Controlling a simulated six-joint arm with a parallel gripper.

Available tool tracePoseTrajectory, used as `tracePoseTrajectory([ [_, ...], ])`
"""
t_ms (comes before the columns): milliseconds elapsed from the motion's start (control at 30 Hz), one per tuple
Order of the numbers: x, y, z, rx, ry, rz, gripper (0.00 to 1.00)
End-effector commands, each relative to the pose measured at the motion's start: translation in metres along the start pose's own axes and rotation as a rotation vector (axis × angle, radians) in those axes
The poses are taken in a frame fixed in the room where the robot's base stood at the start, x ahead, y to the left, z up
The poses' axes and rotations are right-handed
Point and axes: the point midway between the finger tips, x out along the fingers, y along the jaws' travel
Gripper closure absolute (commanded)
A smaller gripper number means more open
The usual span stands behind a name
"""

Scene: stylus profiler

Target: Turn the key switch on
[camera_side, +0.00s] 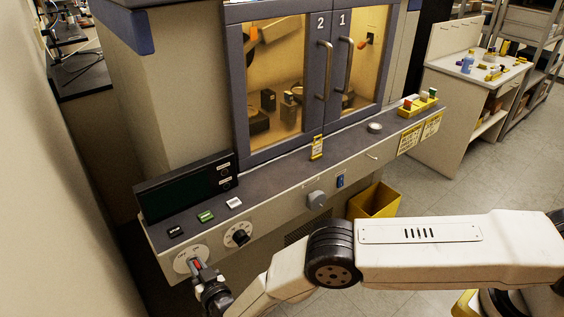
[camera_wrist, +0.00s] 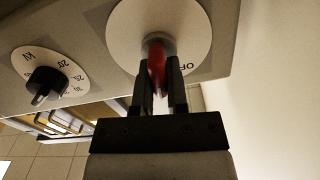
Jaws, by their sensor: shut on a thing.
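The key switch is a round pale plate (camera_side: 184,264) at the lower left end of the machine's front panel, with a red key standing out from its centre. The plate also shows in the wrist view (camera_wrist: 128,28), with OFF lettering just right of the key. The red key (camera_wrist: 156,62) sits in a grey round collar between my fingers. My gripper (camera_wrist: 160,88) is shut on the key, one dark finger on each side. In the side view my gripper (camera_side: 202,274) reaches the switch from below right and covers part of it.
A black kV knob (camera_side: 240,237) on a white scale sits right of the switch. Green and white buttons (camera_side: 234,202) and a dark display (camera_side: 185,186) are on the ledge above. A grey knob (camera_side: 316,199) and a yellow bin (camera_side: 375,200) are farther right.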

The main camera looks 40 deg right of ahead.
Motion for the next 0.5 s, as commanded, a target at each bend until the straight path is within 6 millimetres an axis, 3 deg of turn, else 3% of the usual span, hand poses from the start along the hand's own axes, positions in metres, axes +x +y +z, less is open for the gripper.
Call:
tracePoseTrajectory([
  [500,0.0002,0.0029,0.0009,0.342,-0.002,0.0,1.0],
])
